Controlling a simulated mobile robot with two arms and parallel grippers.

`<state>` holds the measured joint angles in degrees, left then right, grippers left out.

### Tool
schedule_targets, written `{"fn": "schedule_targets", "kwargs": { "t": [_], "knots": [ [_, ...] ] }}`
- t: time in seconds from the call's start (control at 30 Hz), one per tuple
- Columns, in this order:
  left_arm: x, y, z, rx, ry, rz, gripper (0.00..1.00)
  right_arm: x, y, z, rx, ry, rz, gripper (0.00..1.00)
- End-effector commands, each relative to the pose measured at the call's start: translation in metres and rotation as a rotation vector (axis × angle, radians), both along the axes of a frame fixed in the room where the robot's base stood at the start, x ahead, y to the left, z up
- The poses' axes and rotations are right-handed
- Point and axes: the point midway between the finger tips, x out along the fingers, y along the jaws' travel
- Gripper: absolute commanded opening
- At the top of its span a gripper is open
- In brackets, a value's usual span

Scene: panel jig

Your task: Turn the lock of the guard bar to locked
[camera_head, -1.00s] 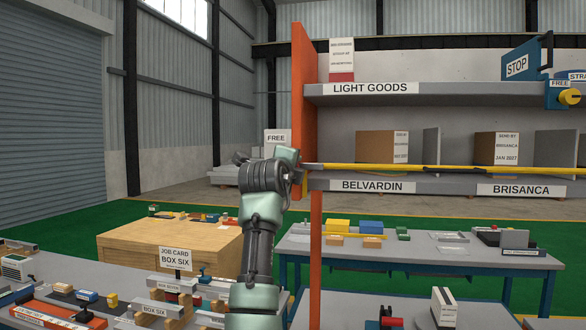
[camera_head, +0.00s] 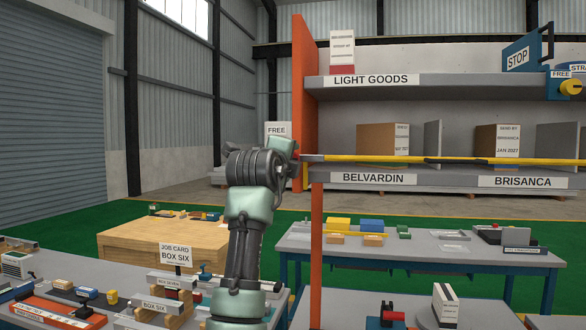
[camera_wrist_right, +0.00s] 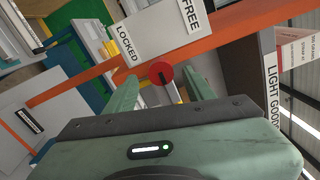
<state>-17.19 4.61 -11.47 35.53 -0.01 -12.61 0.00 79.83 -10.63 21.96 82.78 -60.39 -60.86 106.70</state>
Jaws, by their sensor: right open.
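The guard bar (camera_head: 390,159) is a yellow bar lying level across the shelf front, with its left end at the orange post. The lock's round red knob (camera_wrist_right: 160,73) shows in the wrist view beside a white plate (camera_wrist_right: 160,32) lettered FREE and LOCKED. My right gripper (camera_wrist_right: 161,78) is open, one green finger on each side of the knob; I cannot tell whether they touch it. In the head view my right arm reaches up to the bar's left end. It hides most of the lock; a bit of red (camera_head: 297,151) shows beside the hand. My left gripper is not in view.
The orange post (camera_head: 304,90) stands close to the hand. The shelf (camera_head: 440,88) holds boxes behind the bar. A blue STOP sign (camera_head: 517,60) and a yellow knob (camera_head: 571,87) are at the right. Below are crowded tables and a wooden bench (camera_head: 160,243).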

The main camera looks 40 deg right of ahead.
Motion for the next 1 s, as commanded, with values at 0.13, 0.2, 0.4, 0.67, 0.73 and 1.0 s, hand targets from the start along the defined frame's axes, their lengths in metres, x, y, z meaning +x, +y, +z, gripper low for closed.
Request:
{"fn": "schedule_targets", "kwargs": {
  "t": [0.13,0.2,0.4,0.67,0.73,1.0],
  "knots": [
    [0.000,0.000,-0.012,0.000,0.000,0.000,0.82,-0.014,0.016,-0.003,0.001,0.000,0.000,0.54],
    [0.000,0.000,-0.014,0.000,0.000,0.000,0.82,-0.017,0.020,-0.002,0.002,-0.001,0.000,0.54],
    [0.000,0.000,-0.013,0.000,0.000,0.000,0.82,-0.020,0.023,0.000,0.002,0.001,0.000,0.54],
    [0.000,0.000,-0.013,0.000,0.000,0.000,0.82,-0.020,0.023,0.000,0.002,0.001,0.000,0.54],
    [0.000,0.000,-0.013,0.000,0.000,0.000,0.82,-0.020,0.023,0.000,0.002,0.001,0.000,0.54],
    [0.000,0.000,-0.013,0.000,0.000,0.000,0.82,0.022,0.037,-0.049,-0.111,0.154,0.058,0.54]
  ]
}}
